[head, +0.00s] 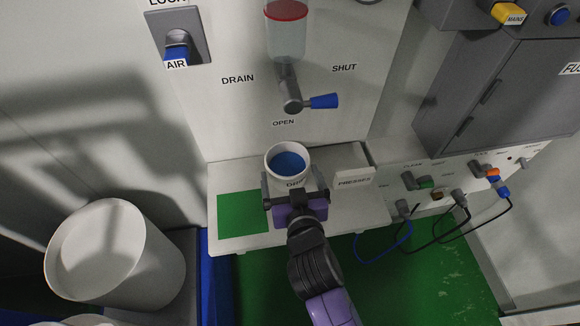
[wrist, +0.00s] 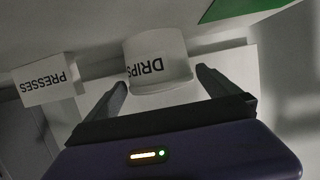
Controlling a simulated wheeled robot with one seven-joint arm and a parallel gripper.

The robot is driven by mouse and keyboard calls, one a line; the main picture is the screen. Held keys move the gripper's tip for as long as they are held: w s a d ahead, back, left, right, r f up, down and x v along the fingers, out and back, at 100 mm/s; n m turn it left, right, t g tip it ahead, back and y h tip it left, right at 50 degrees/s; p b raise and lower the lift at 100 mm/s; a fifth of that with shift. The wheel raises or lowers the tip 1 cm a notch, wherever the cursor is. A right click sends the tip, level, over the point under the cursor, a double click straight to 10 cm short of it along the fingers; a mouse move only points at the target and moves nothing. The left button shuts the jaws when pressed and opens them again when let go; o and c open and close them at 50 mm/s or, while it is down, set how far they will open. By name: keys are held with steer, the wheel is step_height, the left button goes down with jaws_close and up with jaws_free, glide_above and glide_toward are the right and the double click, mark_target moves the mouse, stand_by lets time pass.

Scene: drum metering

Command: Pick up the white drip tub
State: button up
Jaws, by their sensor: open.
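The white drip tub (head: 274,155) stands upright on a white shelf below the drain valve, with blue inside it. In the wrist view the tub (wrist: 157,62) shows the label DRIPS upside down. My gripper (head: 294,188) is open at the near side of the tub. In the wrist view its two fingers (wrist: 160,84) point towards the tub, one to each side of its lower part. I cannot tell whether either finger touches it.
A PRESSES block (head: 354,180) stands right of the tub. A green square (head: 240,212) marks the shelf's left part. The valve's blue handle (head: 323,101) sticks out above. Cables (head: 408,236) hang at the right. A large white drum (head: 112,250) stands lower left.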

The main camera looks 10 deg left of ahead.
mark_target(285, 152)
steer(key=shift+p+x, duration=0.4)
steer(key=shift+x, duration=2.2)
steer(key=shift+r, duration=0.2)
steer(key=c, duration=1.5)
